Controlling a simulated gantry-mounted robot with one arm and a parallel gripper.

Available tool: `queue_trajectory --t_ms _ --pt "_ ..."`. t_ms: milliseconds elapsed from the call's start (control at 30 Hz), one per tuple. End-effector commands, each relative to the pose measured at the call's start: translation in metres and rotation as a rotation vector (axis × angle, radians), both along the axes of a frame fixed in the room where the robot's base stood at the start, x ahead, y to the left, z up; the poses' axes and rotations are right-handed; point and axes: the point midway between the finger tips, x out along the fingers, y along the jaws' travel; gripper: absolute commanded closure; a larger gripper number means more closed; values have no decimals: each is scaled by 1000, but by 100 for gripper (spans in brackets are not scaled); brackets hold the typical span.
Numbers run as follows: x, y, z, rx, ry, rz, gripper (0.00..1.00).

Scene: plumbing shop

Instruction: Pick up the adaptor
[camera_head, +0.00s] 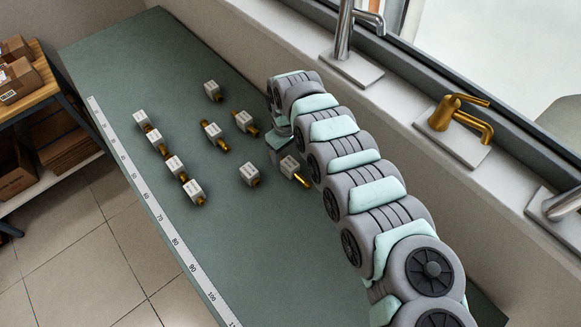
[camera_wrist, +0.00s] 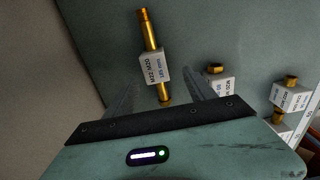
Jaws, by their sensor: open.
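Several brass adaptors with white labelled blocks stand or lie on the green bench; the task does not say which one is meant. In the wrist view, a long brass adaptor (camera_wrist: 152,66) with a block marked M22 M20 lies ahead of my gripper (camera_wrist: 160,88). My gripper is open, and the adaptor's near end reaches between its two fingers. I cannot tell whether they touch. In the head view, an adaptor (camera_head: 290,167) lies close beside my gripper, whose fingers are hidden behind my arm.
Other adaptors (camera_head: 246,122), (camera_head: 215,135), (camera_head: 250,174), (camera_head: 175,166) are spread to the left on the bench (camera_head: 150,62). A measuring strip (camera_head: 165,230) runs along its left edge. Taps (camera_head: 455,118) stand on the sill at right. The bench front is clear.

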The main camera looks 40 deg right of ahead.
Motion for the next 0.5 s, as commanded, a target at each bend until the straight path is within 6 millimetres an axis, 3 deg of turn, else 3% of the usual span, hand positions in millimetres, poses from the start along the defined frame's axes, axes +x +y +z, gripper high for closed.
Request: queue_trajectory --t_ms 400,500 --pt "-8 -5 -49 1 -2 -2 36" --pt "-8 -5 -54 -1 -1 -1 36"
